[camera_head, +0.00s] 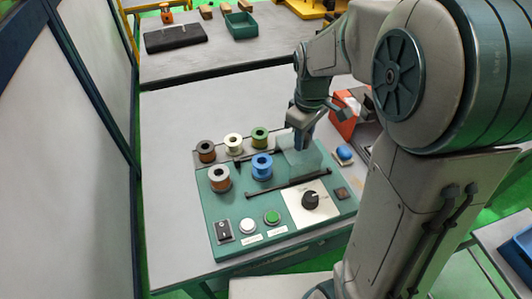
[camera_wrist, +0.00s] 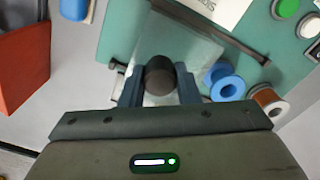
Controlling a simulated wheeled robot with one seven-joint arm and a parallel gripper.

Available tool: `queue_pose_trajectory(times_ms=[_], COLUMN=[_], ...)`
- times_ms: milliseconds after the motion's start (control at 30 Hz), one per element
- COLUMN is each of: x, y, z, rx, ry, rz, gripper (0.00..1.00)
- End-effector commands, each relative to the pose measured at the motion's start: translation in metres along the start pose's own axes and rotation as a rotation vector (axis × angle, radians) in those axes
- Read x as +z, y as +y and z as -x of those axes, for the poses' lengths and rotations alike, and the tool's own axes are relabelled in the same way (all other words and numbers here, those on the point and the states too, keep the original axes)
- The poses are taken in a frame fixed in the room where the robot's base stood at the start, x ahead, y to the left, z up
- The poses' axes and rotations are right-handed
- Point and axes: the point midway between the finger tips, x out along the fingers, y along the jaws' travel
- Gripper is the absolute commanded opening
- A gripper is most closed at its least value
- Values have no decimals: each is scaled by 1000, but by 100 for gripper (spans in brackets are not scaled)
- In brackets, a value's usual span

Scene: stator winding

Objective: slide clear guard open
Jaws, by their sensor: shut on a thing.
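The clear guard (camera_head: 314,160) is a see-through pane on the green panel, between two dark rails; it also shows in the wrist view (camera_wrist: 200,48). My gripper (camera_head: 300,145) reaches down onto the guard from above. In the wrist view my gripper (camera_wrist: 158,88) has its two fingers on either side of a dark round knob (camera_wrist: 159,70) and is shut on it. The front dark rail (camera_head: 288,184) lies along the guard's near side, and it crosses the top of the wrist view (camera_wrist: 215,32). The fingers and knob hide part of the guard.
Several wire spools, including a blue one (camera_head: 262,167) and a green one (camera_head: 260,137), stand left of the guard. A black dial (camera_head: 310,200), a white button (camera_head: 248,226) and a green button (camera_head: 272,217) are in front. A red bin (camera_head: 343,124) is behind, to the right.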

Motion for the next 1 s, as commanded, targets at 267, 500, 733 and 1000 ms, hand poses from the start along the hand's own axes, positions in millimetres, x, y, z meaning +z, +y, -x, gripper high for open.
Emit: queue_pose_trajectory(times_ms=[267, 500, 733, 1000], x=[3, 3, 3, 3], y=[6, 6, 6, 5], z=[1, 1, 14, 36], rx=[1, 1, 1, 0], ry=[2, 1, 1, 0], rz=[-1, 0, 0, 1], gripper=[49, 49, 49, 49])
